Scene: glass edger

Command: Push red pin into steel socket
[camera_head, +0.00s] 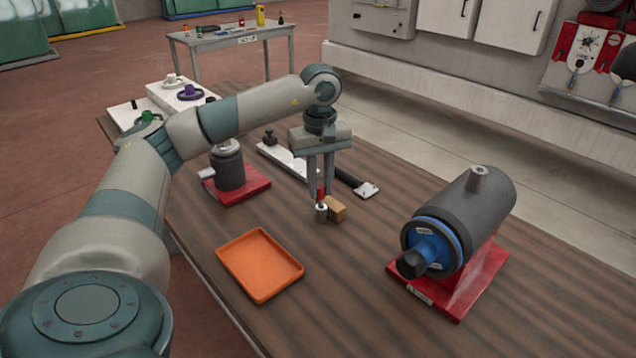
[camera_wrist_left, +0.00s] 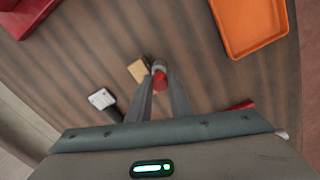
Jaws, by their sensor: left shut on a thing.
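My left gripper (camera_head: 322,192) points straight down over the wooden bench and is shut on the red pin (camera_head: 321,191). The pin is directly above the steel socket (camera_head: 321,212), a small grey cylinder. In the left wrist view the red pin (camera_wrist_left: 160,82) sits between the fingertips (camera_wrist_left: 160,88), with the steel socket (camera_wrist_left: 158,66) just beyond it. The pin's lower end appears at the socket's mouth; I cannot tell how deep it is. The fingers hide part of the pin. My right gripper is not in view.
A tan block (camera_head: 337,209) stands beside the socket. An orange tray (camera_head: 260,264) lies to the left front. A grey cylinder machine on a red base (camera_head: 455,283) stands to the right. A smaller grey device (camera_head: 229,167) and a black-handled tool (camera_head: 352,181) lie behind.

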